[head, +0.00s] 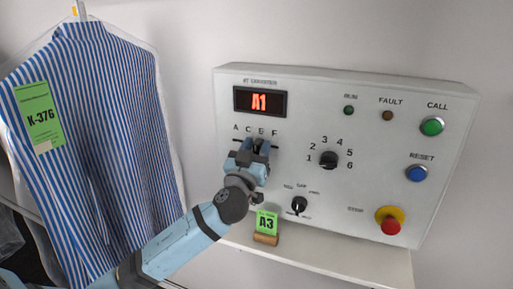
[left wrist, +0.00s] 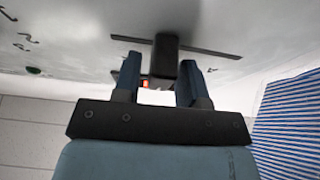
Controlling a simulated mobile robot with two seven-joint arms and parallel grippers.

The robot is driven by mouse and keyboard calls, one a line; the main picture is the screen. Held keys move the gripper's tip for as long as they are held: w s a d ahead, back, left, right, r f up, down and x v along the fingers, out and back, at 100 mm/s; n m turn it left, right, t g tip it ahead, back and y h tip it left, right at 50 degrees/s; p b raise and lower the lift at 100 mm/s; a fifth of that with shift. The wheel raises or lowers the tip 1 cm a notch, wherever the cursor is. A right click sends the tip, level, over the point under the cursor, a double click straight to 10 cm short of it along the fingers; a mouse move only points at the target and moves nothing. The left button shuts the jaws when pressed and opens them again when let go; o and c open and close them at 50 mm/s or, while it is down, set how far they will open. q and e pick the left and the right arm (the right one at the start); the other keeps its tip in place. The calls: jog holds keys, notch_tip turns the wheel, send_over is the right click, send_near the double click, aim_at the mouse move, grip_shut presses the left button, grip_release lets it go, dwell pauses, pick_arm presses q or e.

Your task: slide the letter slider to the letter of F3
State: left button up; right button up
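The control panel's letter slider has a dark horizontal track (left wrist: 215,51) and a black knob (left wrist: 165,50), seen in the left wrist view. In the head view the knob is mostly hidden behind my left gripper (head: 258,149), below the letter row A, C, E, F. My left gripper (left wrist: 159,75) is open, its fingers on either side of the knob, with a gap on at least one side. Whether a finger touches the knob cannot be told. The red display (head: 259,102) reads A1. The number dial (head: 329,160) is ringed by numbers 1 to 6. My right gripper is not in view.
The panel (head: 400,155) also has a lower knob (head: 299,204), a green CALL button (head: 432,126), a blue RESET button (head: 417,173) and a red stop button (head: 390,222). A striped shirt (head: 95,130) hangs left.

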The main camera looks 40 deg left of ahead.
aim_at(276, 140)
pick_arm(q)
grip_shut()
jog(key=shift+w+d+f, duration=0.1)
jog(key=shift+d+f, duration=0.05)
jog(key=shift+d, duration=0.2)
jog(key=d, duration=0.1)
jog(key=d+b, duration=0.1)
jog(key=d, duration=0.1)
jog(key=shift+w, duration=0.35)
jog(key=shift+o, duration=0.4)
grip_release()
jog(key=shift+o, duration=0.9)
jog(key=shift+d, duration=0.2)
jog(key=shift+a, duration=0.1)
